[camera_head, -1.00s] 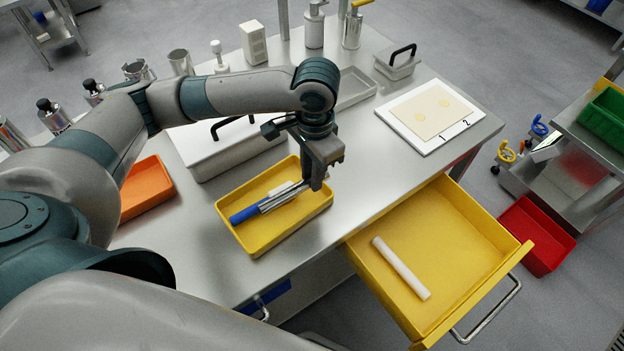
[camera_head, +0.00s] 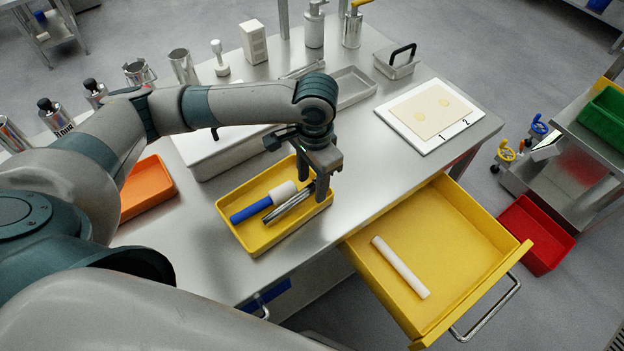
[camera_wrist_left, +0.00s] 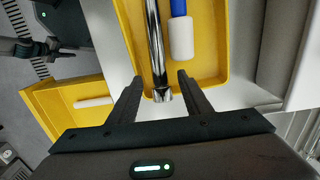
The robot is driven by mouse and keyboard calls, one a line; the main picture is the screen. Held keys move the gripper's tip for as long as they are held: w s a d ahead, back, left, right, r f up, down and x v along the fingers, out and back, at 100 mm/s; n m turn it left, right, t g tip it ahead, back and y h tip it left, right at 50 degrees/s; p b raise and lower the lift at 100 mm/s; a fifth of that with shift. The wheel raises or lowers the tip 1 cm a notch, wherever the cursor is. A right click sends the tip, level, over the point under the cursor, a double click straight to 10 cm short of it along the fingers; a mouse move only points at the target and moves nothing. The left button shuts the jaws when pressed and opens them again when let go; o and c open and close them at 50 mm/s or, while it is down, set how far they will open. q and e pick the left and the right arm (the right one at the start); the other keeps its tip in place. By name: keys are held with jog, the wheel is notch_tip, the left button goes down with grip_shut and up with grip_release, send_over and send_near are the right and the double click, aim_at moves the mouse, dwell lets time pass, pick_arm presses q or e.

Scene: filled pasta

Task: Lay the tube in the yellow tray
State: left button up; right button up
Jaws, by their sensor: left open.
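The shiny metal tube (camera_head: 287,207) lies lengthwise in the yellow tray (camera_head: 258,250), beside a blue-handled white roller (camera_head: 265,203). My left gripper (camera_head: 312,188) is open over the tray's right end. In the left wrist view the near end of the tube (camera_wrist_left: 157,50) shows between the spread fingers of that gripper (camera_wrist_left: 160,78), with gaps on both sides. The roller (camera_wrist_left: 181,38) lies just to the right there. What looks like my right gripper (camera_wrist_left: 50,46) shows small and dark at the upper left of the wrist view; its jaws are unclear.
An open yellow drawer (camera_head: 458,240) with a white cylinder (camera_head: 400,267) juts out on the right. An orange tray (camera_head: 147,188) is left of the yellow tray. A lidded container (camera_head: 225,150) stands behind it. A white board (camera_head: 425,118) lies at the back right.

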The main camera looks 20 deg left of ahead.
jog(key=shift+w, duration=0.1)
pick_arm(q)
jog(key=shift+r, duration=0.55)
notch_tip(320, 180, up, 11)
jog(key=shift+w+d+b, duration=0.15)
jog(key=shift+b, duration=0.3)
pick_arm(e)
jog(key=w, duration=0.1)
jog(key=a, duration=0.1)
jog(key=w, duration=0.1)
jog(key=shift+w+a+r+t, duration=0.15)
jog(key=shift+w+r+t, duration=0.15)
jog(key=shift+w+t, duration=0.1)
jog(key=shift+w, duration=0.15)
jog(key=shift+w, duration=0.25)
